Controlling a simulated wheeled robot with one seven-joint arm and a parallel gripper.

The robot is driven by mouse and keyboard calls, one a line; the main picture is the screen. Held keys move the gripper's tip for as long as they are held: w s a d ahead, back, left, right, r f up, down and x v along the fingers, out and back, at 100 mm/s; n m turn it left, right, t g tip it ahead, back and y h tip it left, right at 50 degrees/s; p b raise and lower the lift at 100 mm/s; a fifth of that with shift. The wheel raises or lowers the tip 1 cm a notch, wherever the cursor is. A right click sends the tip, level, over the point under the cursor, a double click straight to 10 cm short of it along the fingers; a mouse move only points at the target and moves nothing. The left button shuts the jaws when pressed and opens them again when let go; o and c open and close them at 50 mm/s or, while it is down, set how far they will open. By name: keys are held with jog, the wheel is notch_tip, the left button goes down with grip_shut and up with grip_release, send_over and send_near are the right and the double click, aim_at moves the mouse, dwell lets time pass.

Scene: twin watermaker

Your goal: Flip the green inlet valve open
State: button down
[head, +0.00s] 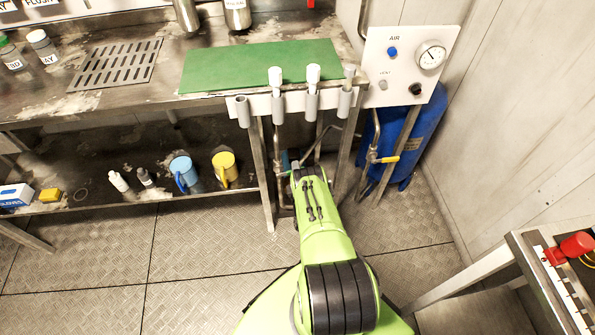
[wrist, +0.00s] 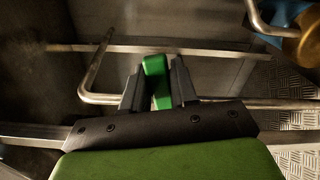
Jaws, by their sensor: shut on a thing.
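The green inlet valve handle (wrist: 157,80) stands between the two dark fingers of my gripper (wrist: 158,88) in the wrist view. The fingers are shut on it, one on each side. Its upper end sticks out above the fingertips. The valve body under the handle is hidden by my gripper. In the head view my lime-green arm reaches down under the bench, and my gripper (head: 308,170) is small there; the handle cannot be made out.
Metal pipes (wrist: 97,70) run close around my gripper. A bench leg (head: 262,190) stands just left of my arm. A blue tank (head: 400,140) and a yellow-handled valve (head: 388,159) are to the right. Open floor (head: 200,245) lies left of my arm.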

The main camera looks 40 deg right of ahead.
jog(key=r+n, duration=0.1)
jog(key=n+p, duration=0.1)
jog(key=n, duration=0.1)
jog(key=a+r+n, duration=0.1)
jog(key=shift+w+r+n, duration=0.3)
jog(key=shift+w+r, duration=0.05)
jog(key=n+p, duration=0.1)
jog(key=a+r+n, duration=0.1)
jog(key=n, duration=0.1)
jog(key=shift+w+r+p, duration=0.15)
jog(key=shift+w+p, duration=0.2)
jog(key=shift+p, duration=0.05)
jog(key=shift+w+a+r+n+p, duration=0.2)
jog(key=shift+a+n+p, duration=0.15)
jog(key=shift+n, duration=0.55)
jog(key=c, duration=1)
grip_release()
jog(key=shift+o, duration=0.2)
